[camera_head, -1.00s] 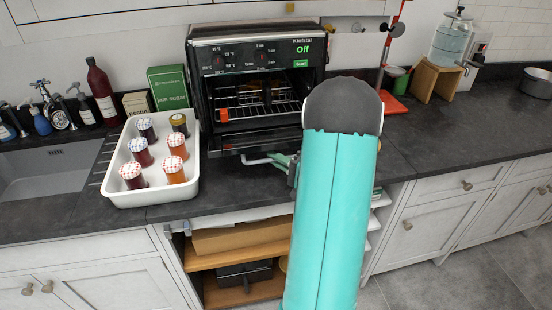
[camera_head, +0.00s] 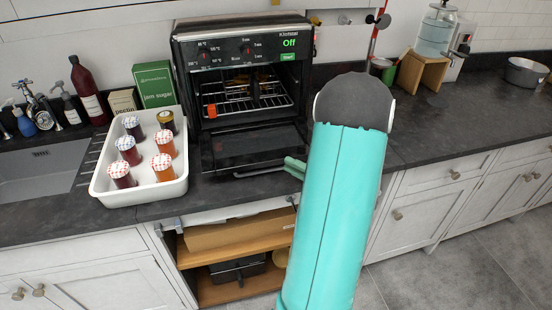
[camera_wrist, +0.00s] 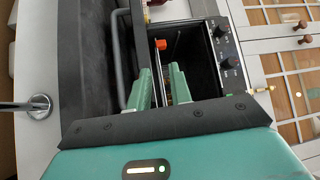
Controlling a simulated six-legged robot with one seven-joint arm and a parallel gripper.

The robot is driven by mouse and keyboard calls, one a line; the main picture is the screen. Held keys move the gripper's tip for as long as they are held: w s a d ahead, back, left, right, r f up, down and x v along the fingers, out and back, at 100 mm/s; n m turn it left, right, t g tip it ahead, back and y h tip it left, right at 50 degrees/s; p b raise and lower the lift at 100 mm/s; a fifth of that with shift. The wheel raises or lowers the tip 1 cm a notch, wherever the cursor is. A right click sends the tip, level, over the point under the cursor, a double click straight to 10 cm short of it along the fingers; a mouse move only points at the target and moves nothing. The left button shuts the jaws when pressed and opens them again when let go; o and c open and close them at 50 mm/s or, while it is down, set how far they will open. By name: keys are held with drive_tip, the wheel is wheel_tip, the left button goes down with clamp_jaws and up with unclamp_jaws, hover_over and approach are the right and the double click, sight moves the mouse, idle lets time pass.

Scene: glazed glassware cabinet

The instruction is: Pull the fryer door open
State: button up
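The black fryer (camera_head: 245,90) stands on the worktop with its front to me. Its door (camera_head: 255,147) is folded down from the bottom edge, inner face showing, and the cavity is open. The grey bar handle (camera_head: 258,173) runs along the door's near edge; it also shows in the wrist view (camera_wrist: 119,60). My gripper (camera_head: 292,166) is by the right end of the door and handle, mostly hidden by my arm. In the wrist view its two green fingers (camera_wrist: 159,82) are apart with a gap between them. The handle lies left of both fingers, not between them.
A white tray (camera_head: 100,190) of several jars stands close left of the fryer. A wire rack (camera_head: 222,108) and an orange piece (camera_head: 212,111) show inside the cavity. A red stand (camera_head: 374,40) is behind my arm. The worktop (camera_head: 450,115) at right is largely clear.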

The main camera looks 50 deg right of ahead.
drive_tip(key=v, duration=0.4)
drive_tip(key=shift+s+f, duration=0.1)
drive_tip(key=shift+s, duration=0.15)
drive_tip(key=w+a+r+n+g+y, duration=0.2)
drive_tip(key=a+n+g, duration=0.15)
drive_tip(key=a, duration=0.45)
drive_tip(key=w+a+r+n+g+y, duration=0.25)
drive_tip(key=a+g, duration=0.25)
drive_tip(key=a, duration=0.4)
drive_tip(key=w+a+r+n+g+y, duration=0.1)
drive_tip(key=w+a+n+g+y, duration=0.15)
drive_tip(key=a+g, duration=0.4)
drive_tip(key=s+a+r+n+h, duration=0.3)
drive_tip(key=a+h, duration=0.2)
drive_tip(key=a, duration=0.1)
drive_tip(key=s+a+r+n+t+h, duration=0.1)
drive_tip(key=s+a+r+n+h, duration=0.1)
drive_tip(key=a, duration=0.5)
drive_tip(key=r+n+h, duration=0.1)
drive_tip(key=r+h, duration=0.1)
drive_tip(key=h, duration=0.1)
drive_tip(key=shift+s+t+h, duration=0.3)
drive_tip(key=shift+s+h, duration=0.05)
drive_tip(key=shift+h, duration=0.05)
